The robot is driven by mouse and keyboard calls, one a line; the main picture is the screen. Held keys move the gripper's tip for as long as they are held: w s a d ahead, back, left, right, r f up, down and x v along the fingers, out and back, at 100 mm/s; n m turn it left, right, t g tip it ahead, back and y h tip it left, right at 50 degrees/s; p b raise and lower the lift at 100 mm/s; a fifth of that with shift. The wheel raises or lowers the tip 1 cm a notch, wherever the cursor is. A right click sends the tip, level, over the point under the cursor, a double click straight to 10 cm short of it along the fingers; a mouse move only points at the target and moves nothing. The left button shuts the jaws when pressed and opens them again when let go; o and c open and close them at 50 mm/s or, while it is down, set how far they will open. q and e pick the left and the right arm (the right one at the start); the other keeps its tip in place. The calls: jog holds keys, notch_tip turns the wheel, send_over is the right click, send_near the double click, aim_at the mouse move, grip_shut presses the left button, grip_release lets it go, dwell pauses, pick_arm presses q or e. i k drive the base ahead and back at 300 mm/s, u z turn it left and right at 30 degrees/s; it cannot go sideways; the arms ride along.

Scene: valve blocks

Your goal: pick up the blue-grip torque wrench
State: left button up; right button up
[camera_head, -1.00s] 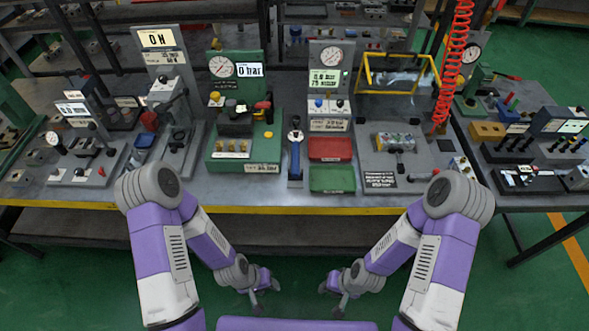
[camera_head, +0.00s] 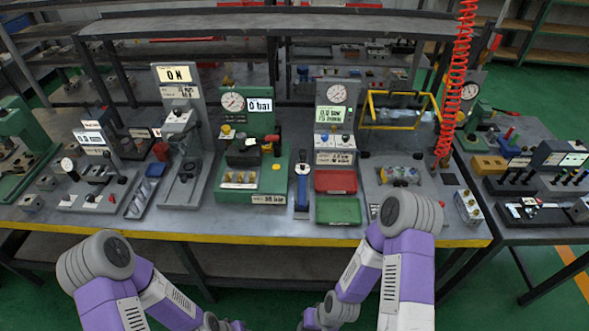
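The blue-grip torque wrench (camera_head: 302,188) stands out by its blue handle and round pale head.
The green test stand (camera_head: 278,180) with a gauge is left of the wrench. A red tray (camera_head: 335,181) and green tray (camera_head: 338,211) are right of it. The bench's yellow front edge (camera_head: 250,239) lies before my arms. A red coiled hose (camera_head: 455,90) hangs at right.

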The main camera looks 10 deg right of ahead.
aim_at(303, 153)
jog(key=i, duration=0.5)
jog(key=z, duration=0.7)
